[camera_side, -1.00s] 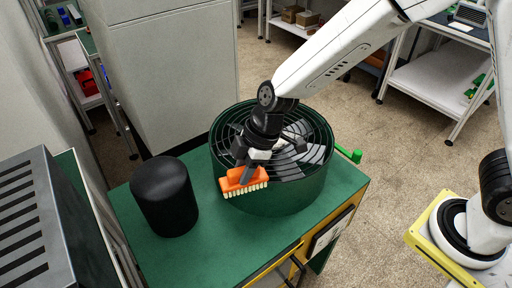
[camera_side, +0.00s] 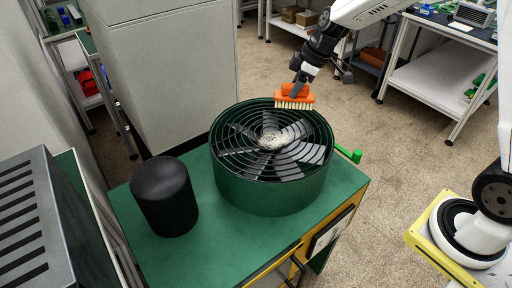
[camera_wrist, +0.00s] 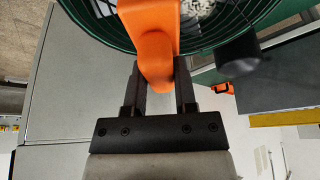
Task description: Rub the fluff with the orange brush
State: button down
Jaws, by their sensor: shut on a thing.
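My gripper (camera_side: 303,76) is shut on the orange brush (camera_side: 294,92), whose pale bristles face down. In the side view the brush is above and behind the far rim of the round green fan housing (camera_side: 268,193). In the wrist view my gripper (camera_wrist: 160,75) has its two dark fingers on either side of the orange brush (camera_wrist: 150,28). The fluff (camera_side: 271,141) is a whitish speckled patch at the centre of the black fan grille. It shows partly in the wrist view (camera_wrist: 198,8), beside the brush.
A black cylinder (camera_side: 164,196) stands left of the fan on the green tabletop (camera_side: 215,250). A green handle (camera_side: 349,155) sticks out to the right of the fan. A grey cabinet (camera_side: 165,75) stands behind. The tabletop in front is clear.

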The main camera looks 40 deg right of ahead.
jog(key=shift+d+r, duration=0.1)
jog(key=shift+d, duration=0.25)
